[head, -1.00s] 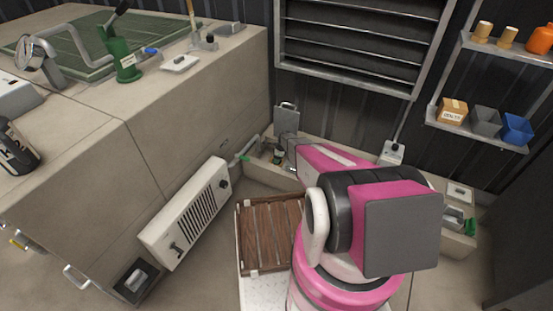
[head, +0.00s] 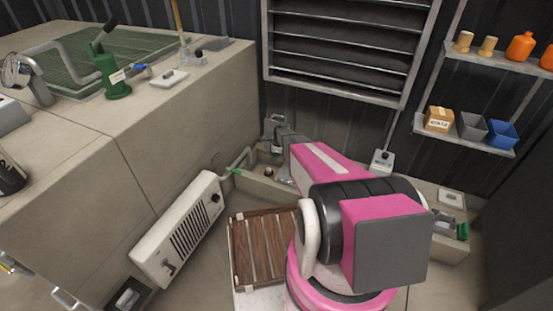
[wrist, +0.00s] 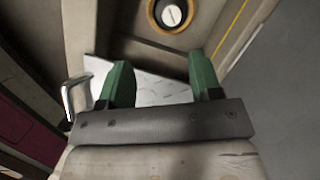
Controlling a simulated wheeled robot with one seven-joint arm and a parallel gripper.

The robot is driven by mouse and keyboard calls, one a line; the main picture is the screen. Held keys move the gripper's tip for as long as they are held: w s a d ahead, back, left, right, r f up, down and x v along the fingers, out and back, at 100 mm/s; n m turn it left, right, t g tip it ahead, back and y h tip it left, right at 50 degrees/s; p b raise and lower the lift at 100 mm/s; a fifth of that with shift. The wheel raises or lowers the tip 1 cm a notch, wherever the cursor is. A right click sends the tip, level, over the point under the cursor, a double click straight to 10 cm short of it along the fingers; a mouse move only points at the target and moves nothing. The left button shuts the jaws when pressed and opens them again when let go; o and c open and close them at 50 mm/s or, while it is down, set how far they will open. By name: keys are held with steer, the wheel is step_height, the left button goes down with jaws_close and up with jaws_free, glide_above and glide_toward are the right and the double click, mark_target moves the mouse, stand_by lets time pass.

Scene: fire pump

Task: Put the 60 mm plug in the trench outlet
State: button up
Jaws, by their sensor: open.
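In the wrist view my gripper (wrist: 158,85) has two green fingers spread apart with nothing held between them. Just beyond the fingertips is a round fitting (wrist: 171,14) with a brass-coloured ring and a pale slotted disc in its centre. I cannot tell whether the disc is the 60 mm plug seated in the trench outlet or part of the fitting itself. In the head view a small dark round thing with a light top (head: 268,171) is in the trench (head: 262,187) by the wall. My arm hides most of my gripper there.
A bent metal handle (wrist: 76,97) stands close left of my gripper. In the head view a grey plate (head: 276,128) with a handle stands at the trench's back. A wooden slatted grate (head: 262,250) lies in front, a white louvred box (head: 180,230) to the left.

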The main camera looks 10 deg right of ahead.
steer(key=s+a+r+n+h, duration=0.2)
steer(key=s+r+n, duration=1.7)
steer(key=s+r, duration=1.2)
steer(key=s+h, duration=0.1)
steer(key=s, duration=0.2)
steer(key=shift+s+a+r+g, duration=0.3)
steer(key=shift+s+a+r, duration=0.05)
steer(key=shift+a+r, duration=0.05)
